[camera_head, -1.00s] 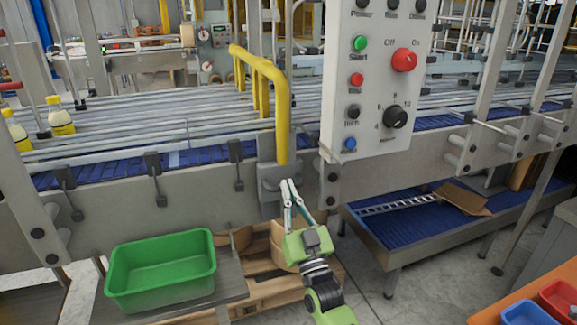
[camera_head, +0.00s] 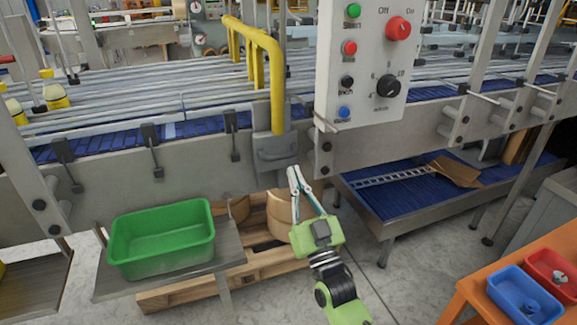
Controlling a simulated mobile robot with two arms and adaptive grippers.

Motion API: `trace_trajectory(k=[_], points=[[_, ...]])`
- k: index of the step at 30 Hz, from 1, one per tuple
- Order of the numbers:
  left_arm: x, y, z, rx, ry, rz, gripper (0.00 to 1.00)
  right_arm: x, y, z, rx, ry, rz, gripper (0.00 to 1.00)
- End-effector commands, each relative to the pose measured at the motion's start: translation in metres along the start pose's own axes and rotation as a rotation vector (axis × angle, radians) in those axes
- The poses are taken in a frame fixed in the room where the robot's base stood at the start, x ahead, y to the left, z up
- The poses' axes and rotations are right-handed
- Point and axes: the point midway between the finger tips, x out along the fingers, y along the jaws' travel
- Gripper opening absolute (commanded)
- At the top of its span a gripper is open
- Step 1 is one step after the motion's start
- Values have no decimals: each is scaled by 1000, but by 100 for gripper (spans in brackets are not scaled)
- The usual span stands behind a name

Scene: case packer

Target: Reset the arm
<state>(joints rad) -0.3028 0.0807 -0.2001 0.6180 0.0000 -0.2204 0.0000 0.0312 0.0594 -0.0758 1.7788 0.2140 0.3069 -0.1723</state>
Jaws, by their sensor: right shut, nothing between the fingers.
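My right gripper (camera_head: 295,180) shows in the head view, at the end of a green and black arm that comes in from the bottom. Its thin fingers are shut with nothing between them. They point up toward the grey machine frame, below and left of the white control panel (camera_head: 365,60). Tape rolls (camera_head: 281,213) on the wooden pallet (camera_head: 262,262) show behind the fingers. My left gripper is not in view.
A green bin (camera_head: 163,265) stands on a grey shelf at lower left. An orange table (camera_head: 470,287) at lower right holds a blue tray (camera_head: 522,318) and a red tray (camera_head: 538,262). A yellow rail (camera_head: 277,95) and a conveyor with yellow bottles (camera_head: 53,92) lie beyond.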

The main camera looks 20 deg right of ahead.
Motion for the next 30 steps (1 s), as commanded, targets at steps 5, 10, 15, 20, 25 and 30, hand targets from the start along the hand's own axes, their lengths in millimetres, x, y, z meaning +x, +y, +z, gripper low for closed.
trace_trajectory(k=[5, 10, 15, 20, 25, 30], points=[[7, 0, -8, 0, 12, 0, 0, -19, 0, 0, 0, 2, 0, 0], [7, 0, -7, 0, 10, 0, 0, -22, 0, 0, 0, -1, 0, 0], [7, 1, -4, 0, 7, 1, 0, -38, -4, 47, -2, -108, -12, 0], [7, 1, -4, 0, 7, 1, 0, -90, -12, 147, -7, -347, -38, 0], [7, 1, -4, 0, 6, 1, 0, -175, -20, 248, -14, -622, -67, 0], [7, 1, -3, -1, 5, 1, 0, -281, -23, 326, -24, -890, -93, 0]])
